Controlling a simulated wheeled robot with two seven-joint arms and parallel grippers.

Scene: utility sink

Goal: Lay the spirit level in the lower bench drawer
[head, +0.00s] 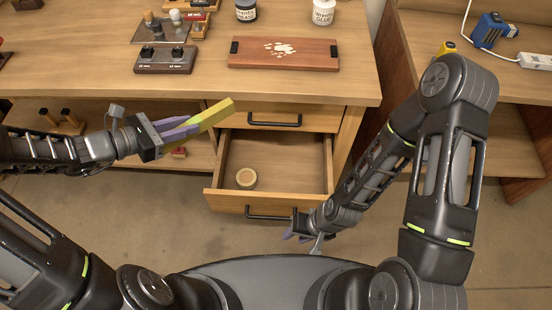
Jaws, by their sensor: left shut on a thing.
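The yellow-green spirit level (217,115) is held in my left gripper (180,130), which is shut on it. The level slants up to the right, and its far end shows above the left side of the open lower drawer (292,176), near the upper drawer's front. My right gripper (302,238) is low at the right end of the lower drawer's dark handle (266,213). Its fingers are partly hidden, and I cannot tell whether they grip the handle.
The upper drawer (285,117) is shut. On the bench top (210,82) are a wooden board (284,54), a dark switch box (165,59) and two jars. An open shelf lies left of the drawers. Another bench with a blue tool (491,30) stands at right.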

